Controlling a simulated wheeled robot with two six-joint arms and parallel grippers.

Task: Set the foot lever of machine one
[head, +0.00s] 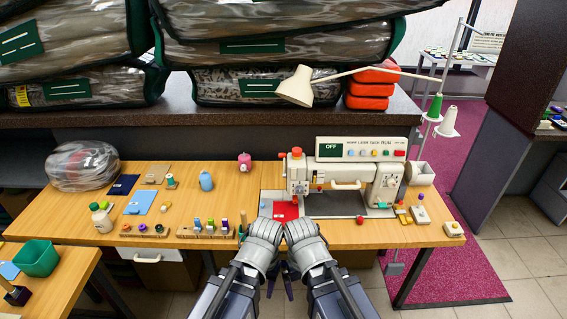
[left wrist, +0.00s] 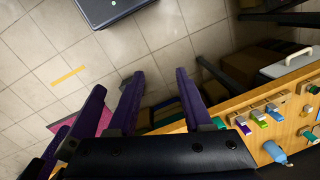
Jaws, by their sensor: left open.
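The sewing machine (head: 385,185), cream with a panel reading OFF (head: 331,150), stands on the wooden table at right of centre in the head view. A red knob tops its left end; I cannot pick out the foot lever with certainty. My left gripper (head: 271,284) hangs fingers down before the table's front edge, below and apart from the machine. It is open and empty; its purple fingers also show in the left wrist view (left wrist: 150,100). My right gripper (head: 291,283) hangs close beside it; its opening is unclear.
Spool racks (head: 205,231), bottles and a bagged bundle (head: 83,166) fill the table's left side. Thread cones (head: 449,122) stand on the right. Bagged comforters are stacked on the shelf behind. A grey pedal (head: 394,269) hangs below the table.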

